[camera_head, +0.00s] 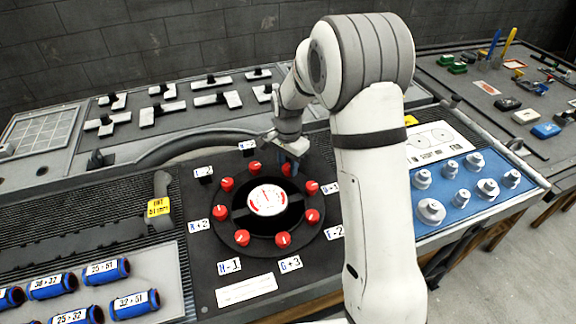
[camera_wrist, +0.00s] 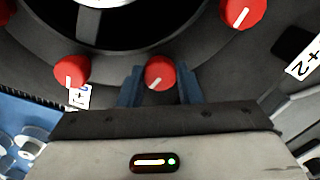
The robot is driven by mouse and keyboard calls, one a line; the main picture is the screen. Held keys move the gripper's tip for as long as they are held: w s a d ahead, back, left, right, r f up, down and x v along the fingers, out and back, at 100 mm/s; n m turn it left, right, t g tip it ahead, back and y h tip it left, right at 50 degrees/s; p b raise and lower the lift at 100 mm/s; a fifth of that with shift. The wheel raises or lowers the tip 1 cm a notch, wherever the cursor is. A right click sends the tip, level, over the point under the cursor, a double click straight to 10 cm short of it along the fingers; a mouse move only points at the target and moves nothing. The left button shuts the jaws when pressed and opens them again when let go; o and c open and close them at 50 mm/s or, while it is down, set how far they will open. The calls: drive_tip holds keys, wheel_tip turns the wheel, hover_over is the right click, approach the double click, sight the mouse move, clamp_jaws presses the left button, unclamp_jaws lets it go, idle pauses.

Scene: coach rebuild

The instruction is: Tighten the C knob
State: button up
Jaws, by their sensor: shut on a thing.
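My gripper (camera_head: 293,158) reaches down at the far right part of the round dial (camera_head: 268,225). In the wrist view its two blue fingers (camera_wrist: 162,88) stand on both sides of a red knob (camera_wrist: 159,72) with a pale pointer line, and are shut on it. This knob also shows in the head view (camera_head: 288,169), just below the fingers. Its letter label is hidden, so I cannot tell whether it is the C knob. The knob to its left in the head view (camera_head: 254,168) stands free, near a small white label (camera_head: 247,144) too small to read surely.
Several other red knobs (camera_head: 283,240) ring the gauge (camera_head: 267,200). A blue tray (camera_head: 455,215) with metal knobs lies to the right. Blue cylinders (camera_head: 132,304) lie at the lower left. My arm hides part of the console.

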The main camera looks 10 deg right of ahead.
sight(288, 166)
drive_tip(key=m+b, duration=0.1)
drive_tip(key=m, duration=0.4)
drive_tip(key=shift+m, duration=0.4)
idle(0.3)
drive_tip(key=o, duration=1)
drive_tip(key=shift+c, duration=0.2)
drive_tip(key=shift+r, duration=3.95)
